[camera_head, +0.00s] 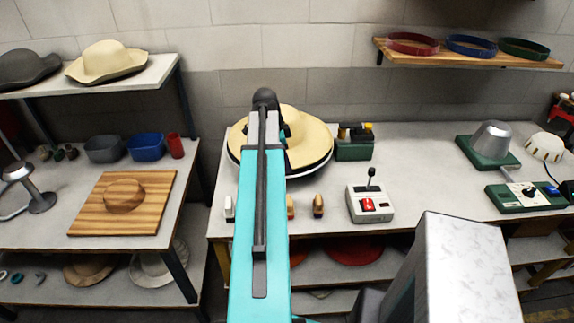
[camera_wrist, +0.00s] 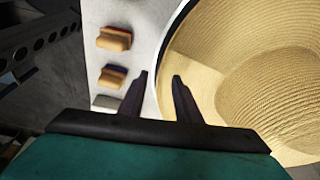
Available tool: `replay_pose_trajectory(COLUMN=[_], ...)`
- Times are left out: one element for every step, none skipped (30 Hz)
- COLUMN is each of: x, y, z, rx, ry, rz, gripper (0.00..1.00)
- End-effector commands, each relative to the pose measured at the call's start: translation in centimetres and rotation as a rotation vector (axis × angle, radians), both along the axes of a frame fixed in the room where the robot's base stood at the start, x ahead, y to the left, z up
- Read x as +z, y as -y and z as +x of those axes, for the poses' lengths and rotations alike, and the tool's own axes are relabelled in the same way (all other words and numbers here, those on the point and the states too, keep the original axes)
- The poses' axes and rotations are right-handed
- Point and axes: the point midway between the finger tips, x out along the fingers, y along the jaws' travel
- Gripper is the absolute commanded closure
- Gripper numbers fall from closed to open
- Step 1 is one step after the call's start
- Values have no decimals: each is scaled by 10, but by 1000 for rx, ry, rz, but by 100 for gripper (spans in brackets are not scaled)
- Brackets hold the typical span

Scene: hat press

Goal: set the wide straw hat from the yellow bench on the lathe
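The wide straw hat (camera_head: 312,137) lies on the middle bench (camera_head: 222,222), which has yellow legs. My arm hides its left middle. In the wrist view the hat (camera_wrist: 270,85) fills the right side, with a dark and pale line along its edge. My gripper (camera_wrist: 158,80) is open and empty at the brim. In that picture one finger is over the pale bench top and the other over the brim; I cannot tell whether they touch it. A grey metal dome on a green base (camera_head: 492,138) stands farther right, possibly the lathe.
A control box with a lever (camera_head: 370,204) and small brushes (camera_head: 318,206) stand in front of the hat. A green box (camera_head: 355,148) stands close on its right. A green control panel (camera_head: 526,196) lies at the right. Bench top is clear between lever box and dome.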

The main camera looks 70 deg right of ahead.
Motion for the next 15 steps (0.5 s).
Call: replay_pose_trajectory(x=[3, 6, 10, 12, 15, 19, 23, 26, 29, 32, 36, 40, 43, 46, 50], y=[0, 0, -1, -1, -2, -2, -2, -2, -3, -3, -4, -4, -5, -5, -5], z=[1, 2, 2, 3, 3, 4, 5, 5, 6, 7, 7, 8, 9, 9, 10], rx=[0, 1, 1, 1, 0, 1, 1, 1, 0, 0, 0, 0, 0, 0, 1], ry=[0, 1, 1, 1, 1, 1, 1, 1, 0, 0, 1, 1, 1, 0, 1], rz=[-2, -3, -3, -3, -2, -3, -3, -3, -2, -2, -3, -3, -3, -2, -3], gripper=[70, 70, 70, 70, 70, 70, 70, 70, 70, 70, 70, 70, 70, 70, 70])
